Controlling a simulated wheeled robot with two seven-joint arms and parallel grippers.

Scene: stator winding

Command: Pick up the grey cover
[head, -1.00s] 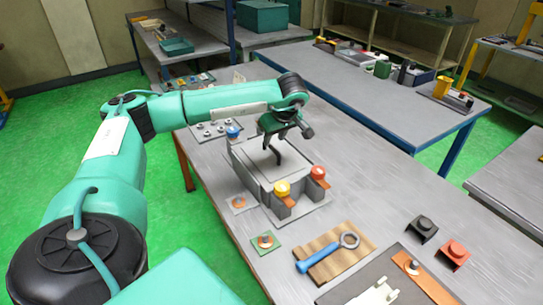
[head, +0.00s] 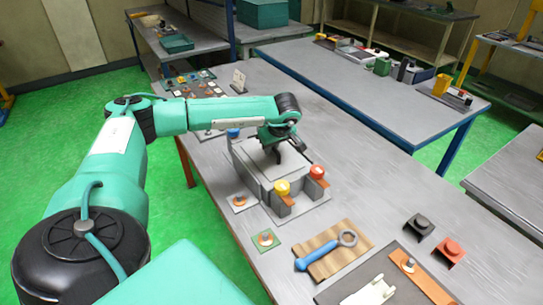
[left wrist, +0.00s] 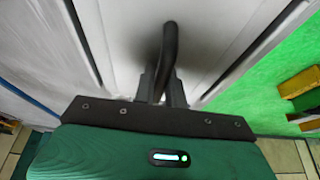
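The grey cover (head: 262,167) is a flat lid lying on a grey block-shaped fixture (head: 243,171) on the near table. A curved black handle rises from it and shows in the left wrist view (left wrist: 169,45). My left gripper (head: 273,153) is low over the cover at the handle. In the left wrist view its two fingers (left wrist: 162,90) stand on either side of the handle, close to it. Whether they press on it cannot be made out. The gripper hides part of the handle and the cover's far side in the head view. My right gripper is not in view.
Black (head: 420,226) and red (head: 448,251) brackets lie to the right.

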